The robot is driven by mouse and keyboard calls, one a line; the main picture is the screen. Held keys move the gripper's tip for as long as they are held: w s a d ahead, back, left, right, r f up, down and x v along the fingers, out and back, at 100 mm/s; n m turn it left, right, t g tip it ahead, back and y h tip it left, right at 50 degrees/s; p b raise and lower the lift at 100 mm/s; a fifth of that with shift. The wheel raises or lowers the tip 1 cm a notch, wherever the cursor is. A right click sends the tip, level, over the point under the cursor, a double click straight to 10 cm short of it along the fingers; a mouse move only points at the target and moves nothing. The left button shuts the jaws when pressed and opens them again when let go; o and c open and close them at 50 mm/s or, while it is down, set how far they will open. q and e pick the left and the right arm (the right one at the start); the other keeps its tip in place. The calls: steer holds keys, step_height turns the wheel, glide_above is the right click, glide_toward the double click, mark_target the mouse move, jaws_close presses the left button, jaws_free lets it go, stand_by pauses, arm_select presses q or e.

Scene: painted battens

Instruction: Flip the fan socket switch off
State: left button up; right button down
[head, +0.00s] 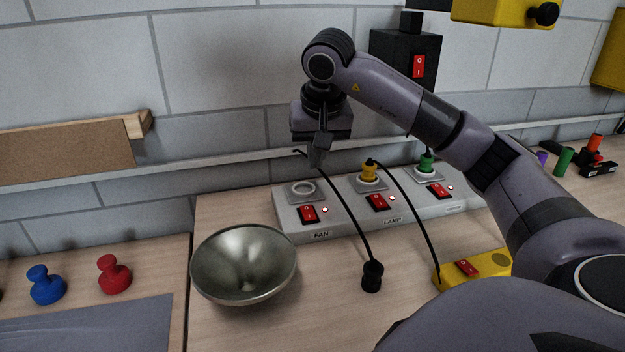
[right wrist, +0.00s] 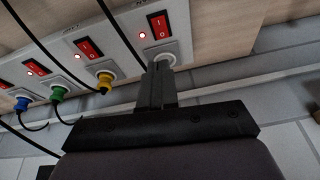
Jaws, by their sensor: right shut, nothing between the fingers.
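The grey socket strip (head: 345,219) lies on the bench against the wall. Its FAN section at the left end has an empty round socket (head: 303,189) and a red rocker switch (head: 308,214), with a small lit lamp (head: 325,211) beside it. The fan switch (right wrist: 160,25) also shows in the right wrist view, uncovered. My right gripper (head: 316,160) is shut and empty, pointing down above the back of the FAN section. In the right wrist view its fingertips (right wrist: 158,68) overlap the fan socket; contact cannot be told. My left gripper is not in view.
The LAMP section holds a yellow plug (head: 369,171); a green plug (head: 427,163) is further right. A metal bowl (head: 244,264) stands in front of the strip's left end. A black plug (head: 372,277) on a cable and a yellow switch block (head: 468,267) are in front.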

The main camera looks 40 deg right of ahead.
steer(key=w+m+b, duration=0.1)
steer(key=m, duration=1)
steer(key=w+d+m+g+b, duration=0.1)
steer(key=m, duration=1.1)
steer(key=w+d+m+g+y, duration=0.1)
steer(key=m, duration=1.1)
steer(key=shift+w+d+r+b, duration=0.15)
steer(key=shift+w+r+b, duration=0.05)
steer(key=shift+r+b, duration=0.2)
steer(key=shift+f, duration=0.2)
glide_toward(310, 207)
steer(key=f, duration=0.6)
steer(key=shift+w+d+f, duration=0.2)
steer(key=shift+w+f, duration=0.1)
steer(key=shift+f, duration=0.1)
